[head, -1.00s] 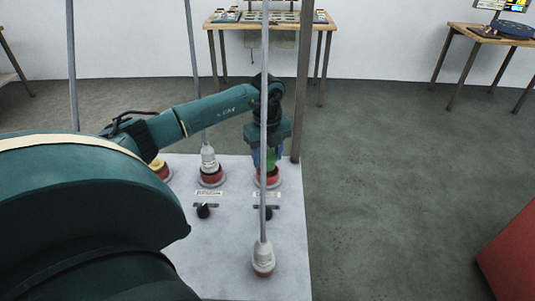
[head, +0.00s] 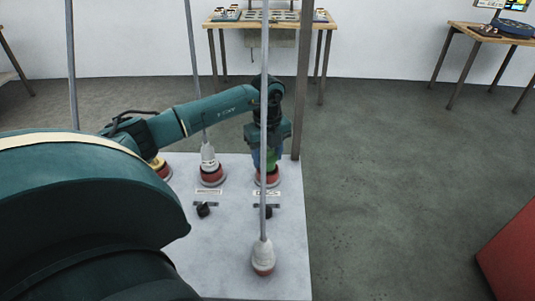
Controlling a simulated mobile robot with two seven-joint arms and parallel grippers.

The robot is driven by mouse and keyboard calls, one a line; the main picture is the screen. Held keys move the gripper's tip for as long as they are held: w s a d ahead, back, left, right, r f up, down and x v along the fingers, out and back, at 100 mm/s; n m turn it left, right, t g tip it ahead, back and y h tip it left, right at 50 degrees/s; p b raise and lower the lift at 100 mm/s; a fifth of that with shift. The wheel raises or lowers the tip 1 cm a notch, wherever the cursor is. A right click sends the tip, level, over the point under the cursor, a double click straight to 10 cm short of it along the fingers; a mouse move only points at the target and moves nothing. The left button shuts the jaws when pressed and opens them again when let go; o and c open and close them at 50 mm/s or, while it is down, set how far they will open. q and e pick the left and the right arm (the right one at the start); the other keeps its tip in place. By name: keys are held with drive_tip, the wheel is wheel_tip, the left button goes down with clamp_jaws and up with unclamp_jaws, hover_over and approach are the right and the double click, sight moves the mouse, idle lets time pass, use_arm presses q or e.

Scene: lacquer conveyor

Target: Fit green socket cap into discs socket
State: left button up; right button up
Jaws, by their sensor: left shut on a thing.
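My left gripper (head: 267,155) points down over the right-hand red socket (head: 267,181) at the back of the white panel (head: 239,235). It is shut on the green socket cap (head: 271,158), which shows between its fingers just above or on that socket. A thin grey cable in front hides part of the cap and the gripper, so I cannot tell whether the cap is seated. A label plate (head: 267,192) lies in front of this socket; its text is too small to read. My right gripper is not in view.
A red socket (head: 211,179) with a white plug (head: 208,155) stands to the left, and a yellow cap (head: 158,163) farther left. Black knobs (head: 203,210) sit on the panel. A brown post (head: 301,85) stands right.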

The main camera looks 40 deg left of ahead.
use_arm(q)
drive_tip(key=shift+f+b, duration=0.6)
drive_tip(key=shift+f, duration=0.4)
drive_tip(key=o, duration=1)
drive_tip(key=shift+o, duration=0.2)
wheel_tip(320, 180, up, 13)
drive_tip(key=shift+r+b, duration=0.1)
drive_tip(key=shift+b, duration=0.35)
